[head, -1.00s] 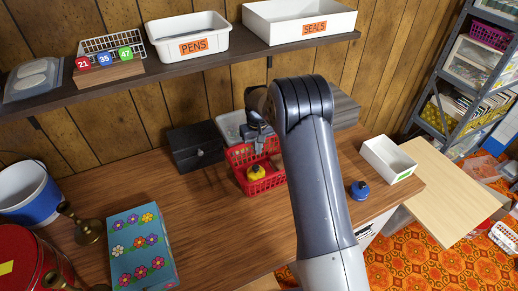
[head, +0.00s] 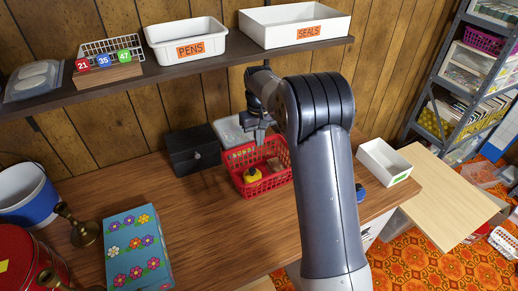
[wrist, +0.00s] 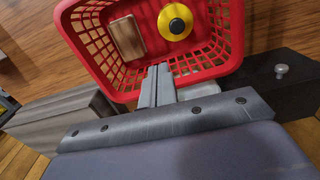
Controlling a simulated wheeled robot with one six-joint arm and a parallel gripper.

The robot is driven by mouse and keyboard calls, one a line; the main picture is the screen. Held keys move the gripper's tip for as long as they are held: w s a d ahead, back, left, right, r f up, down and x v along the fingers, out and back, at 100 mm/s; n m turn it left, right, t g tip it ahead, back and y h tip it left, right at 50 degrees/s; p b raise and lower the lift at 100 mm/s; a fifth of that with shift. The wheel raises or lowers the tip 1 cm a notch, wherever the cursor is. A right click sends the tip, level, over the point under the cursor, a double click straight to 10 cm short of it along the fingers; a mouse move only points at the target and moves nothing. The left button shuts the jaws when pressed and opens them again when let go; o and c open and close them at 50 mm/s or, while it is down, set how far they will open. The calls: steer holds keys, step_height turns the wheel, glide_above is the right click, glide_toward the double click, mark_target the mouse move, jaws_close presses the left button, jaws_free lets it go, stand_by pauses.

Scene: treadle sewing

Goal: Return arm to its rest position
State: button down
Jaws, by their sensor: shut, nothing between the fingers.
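My gripper (head: 259,138) is shut and empty. In the head view it hangs just above the back of the red basket (head: 283,179) on the wooden counter. In the wrist view its closed fingers (wrist: 158,72) point over the near rim of the red basket (wrist: 82,45). A yellow round piece with a dark centre (wrist: 175,22) and a wooden block (wrist: 127,38) lie inside the basket. The yellow piece also shows in the head view (head: 252,175). My arm hides part of the counter to the right of the basket.
A shelf above holds the PENS bin (head: 186,39) and the SEALS bin (head: 294,27). A black box (head: 194,150) stands left of the basket. A white tray (head: 384,163) and a partly hidden blue piece (head: 360,190) are right of my arm. The counter's front middle is clear.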

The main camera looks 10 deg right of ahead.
steer(key=shift+r, duration=0.5)
steer(key=shift+f, duration=0.1)
